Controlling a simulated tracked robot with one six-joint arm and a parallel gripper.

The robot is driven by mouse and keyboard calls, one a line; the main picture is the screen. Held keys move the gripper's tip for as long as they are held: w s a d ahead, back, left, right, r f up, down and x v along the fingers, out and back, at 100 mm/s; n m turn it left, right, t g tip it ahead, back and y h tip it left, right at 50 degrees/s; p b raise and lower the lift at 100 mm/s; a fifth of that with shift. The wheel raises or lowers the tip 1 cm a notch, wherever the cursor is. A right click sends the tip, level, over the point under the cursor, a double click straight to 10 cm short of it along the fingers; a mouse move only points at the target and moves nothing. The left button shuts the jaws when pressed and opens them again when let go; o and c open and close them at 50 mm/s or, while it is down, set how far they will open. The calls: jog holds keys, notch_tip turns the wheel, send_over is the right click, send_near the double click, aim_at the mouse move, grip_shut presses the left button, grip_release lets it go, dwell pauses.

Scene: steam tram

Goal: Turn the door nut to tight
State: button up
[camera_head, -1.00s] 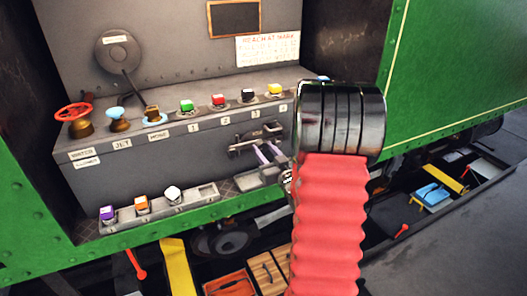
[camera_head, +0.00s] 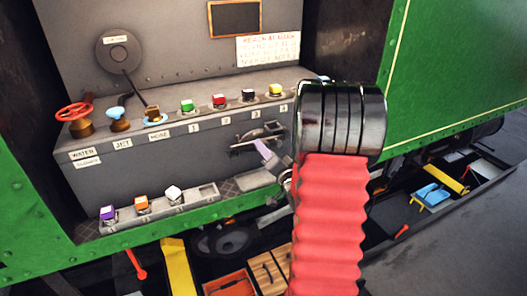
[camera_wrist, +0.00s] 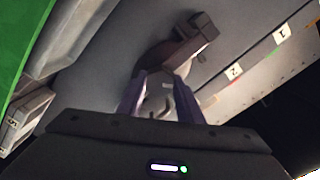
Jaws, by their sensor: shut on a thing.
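The door nut (camera_wrist: 158,96) shows in the wrist view as a pale grey piece between the two purple fingers of my gripper (camera_wrist: 160,88). My gripper is shut on it. A dark latch bar (camera_wrist: 187,45) lies just beyond the fingertips. In the head view my gripper (camera_head: 262,150) is at the front face of the grey console, against the dark door latch (camera_head: 257,136). The nut itself is hidden there by the latch and gripper. How tight the nut is cannot be told.
A lower ledge (camera_head: 205,190) holds more cubes. My red ribbed arm covers the right of the console. An open tray (camera_head: 395,207) lies at right.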

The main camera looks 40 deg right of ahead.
jog(key=shift+s+d+f+m, duration=0.1)
jog(key=shift+f+m, duration=0.05)
jog(key=shift+m, duration=1.75)
jog(key=shift+s+f+m, duration=0.1)
jog(key=shift+m, duration=1.8)
jog(key=o, duration=0.7)
jog(key=shift+c, duration=0.2)
jog(key=shift+o, duration=0.6)
jog(key=shift+w+r, duration=0.1)
